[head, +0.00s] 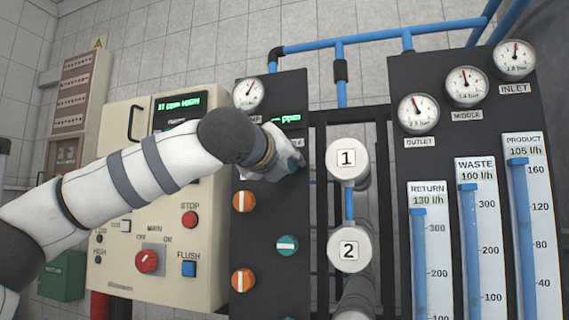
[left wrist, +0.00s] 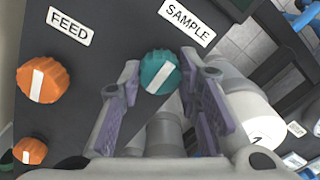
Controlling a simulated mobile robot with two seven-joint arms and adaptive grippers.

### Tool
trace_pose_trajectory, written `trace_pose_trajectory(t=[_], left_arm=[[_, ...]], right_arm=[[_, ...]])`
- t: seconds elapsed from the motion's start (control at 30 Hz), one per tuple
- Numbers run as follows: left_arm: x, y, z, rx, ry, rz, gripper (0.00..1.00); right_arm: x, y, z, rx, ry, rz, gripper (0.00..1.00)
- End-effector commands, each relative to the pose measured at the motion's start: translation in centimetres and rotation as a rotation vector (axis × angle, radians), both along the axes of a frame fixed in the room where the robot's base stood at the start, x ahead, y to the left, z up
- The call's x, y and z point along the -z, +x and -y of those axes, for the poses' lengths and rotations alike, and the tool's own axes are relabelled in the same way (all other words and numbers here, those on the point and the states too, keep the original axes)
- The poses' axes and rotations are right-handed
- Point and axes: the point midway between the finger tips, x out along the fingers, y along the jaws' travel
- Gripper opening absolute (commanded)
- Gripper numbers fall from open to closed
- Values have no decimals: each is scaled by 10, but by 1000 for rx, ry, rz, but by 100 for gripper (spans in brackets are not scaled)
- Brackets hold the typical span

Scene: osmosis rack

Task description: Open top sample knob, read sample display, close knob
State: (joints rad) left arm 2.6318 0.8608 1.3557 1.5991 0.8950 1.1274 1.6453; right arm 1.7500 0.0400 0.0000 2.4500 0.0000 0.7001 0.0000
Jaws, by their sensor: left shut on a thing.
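The top teal sample knob (left wrist: 160,72) sits on the dark panel below the SAMPLE label (left wrist: 187,20). Its white stripe runs roughly across the label's direction in the left wrist view. My left gripper (left wrist: 160,88) has its fingers on both sides of this knob and is shut on it. In the head view my left gripper (head: 287,163) covers most of the knob. The sample display (head: 287,119) above it is partly hidden by my arm; only green "ppm" shows, and its number cannot be read. My right gripper is not in view.
A lower teal knob (head: 287,246) and orange knobs (head: 244,202) are on the same panel. White housings marked 1 (head: 347,159) and 2 (head: 349,249) stand just right. A beige control box (head: 125,180) is behind my arm. Gauges and flow tubes fill the right.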

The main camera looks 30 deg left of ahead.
Motion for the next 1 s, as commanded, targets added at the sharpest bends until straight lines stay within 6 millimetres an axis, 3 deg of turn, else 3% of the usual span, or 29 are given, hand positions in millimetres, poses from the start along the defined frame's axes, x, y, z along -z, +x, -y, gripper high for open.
trace_pose_trajectory(t=[0.23, 0.27, 0.33, 0.67, 0.77, 1.0], left_arm=[[-1, 0, 0, 0, -2, 2, 3], [-1, 0, 0, 0, -2, 2, 38], [-1, 0, 0, 0, -2, 2, 51], [-1, -4, 1, 0, 0, 1, 51], [-1, -22, 5, 1, 2, 3, 51], [-2, -86, 20, 2, 1, 5, 51]], right_arm=[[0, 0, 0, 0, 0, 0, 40], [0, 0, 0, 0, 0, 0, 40], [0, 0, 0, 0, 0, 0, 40], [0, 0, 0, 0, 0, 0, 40], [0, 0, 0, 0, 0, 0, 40], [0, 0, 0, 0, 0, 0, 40]])
